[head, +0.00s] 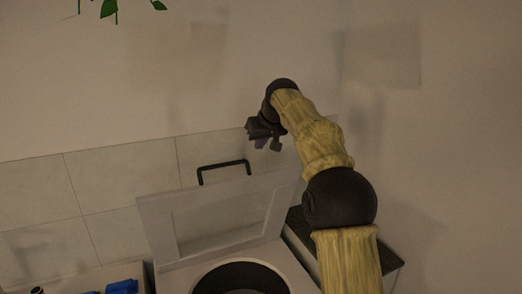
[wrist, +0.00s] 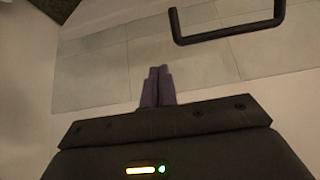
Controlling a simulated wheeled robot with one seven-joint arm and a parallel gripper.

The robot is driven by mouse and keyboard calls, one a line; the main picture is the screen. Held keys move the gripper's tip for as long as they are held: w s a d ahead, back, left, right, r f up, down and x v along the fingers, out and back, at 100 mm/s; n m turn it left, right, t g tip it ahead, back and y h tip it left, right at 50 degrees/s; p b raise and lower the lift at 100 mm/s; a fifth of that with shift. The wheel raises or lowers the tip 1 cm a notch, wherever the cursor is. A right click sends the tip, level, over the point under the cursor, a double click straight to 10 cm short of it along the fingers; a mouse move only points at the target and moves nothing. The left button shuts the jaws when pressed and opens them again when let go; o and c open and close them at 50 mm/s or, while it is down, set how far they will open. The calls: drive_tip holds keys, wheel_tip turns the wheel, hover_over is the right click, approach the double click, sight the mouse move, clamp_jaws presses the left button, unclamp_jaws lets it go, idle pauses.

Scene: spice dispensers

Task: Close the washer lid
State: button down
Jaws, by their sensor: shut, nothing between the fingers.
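The washer lid (head: 154,222) stands raised in the head view, a pale frame with a see-through middle. A black bar handle (head: 222,164) sits on its top edge. The handle also shows at the upper right of the wrist view (wrist: 228,33). The washer's dark round opening (head: 240,275) lies below the lid. My gripper (head: 268,144) is up near the wall, to the right of the handle and a little higher, apart from it. In the wrist view my gripper's purple fingers (wrist: 158,86) are together and empty, left of and below the handle.
A tiled wall (head: 110,187) stands behind the washer. A dark-topped surface (head: 303,232) is at the washer's right, partly behind my arm. Blue items (head: 122,287) show at the lower left. Green leaves (head: 109,8) hang at the top left.

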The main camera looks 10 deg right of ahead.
drive_tip(key=w+f, duration=0.1)
drive_tip(key=f, duration=0.1)
drive_tip(key=w+f+p, duration=0.1)
drive_tip(key=f, duration=0.2)
drive_tip(key=w+a+f, duration=0.1)
drive_tip(key=f, duration=0.1)
drive_tip(key=shift+f+p, duration=0.2)
drive_tip(key=shift+p, duration=0.15)
drive_tip(key=shift+s+d+f, duration=0.15)
drive_tip(key=shift+s+f, duration=0.25)
drive_tip(key=shift+s, duration=0.55)
drive_tip(key=shift+w+f, duration=0.1)
drive_tip(key=shift+w, duration=0.05)
drive_tip(key=shift+d+f+b, duration=0.1)
drive_tip(key=shift+f+b, duration=0.05)
drive_tip(key=shift+b, duration=0.15)
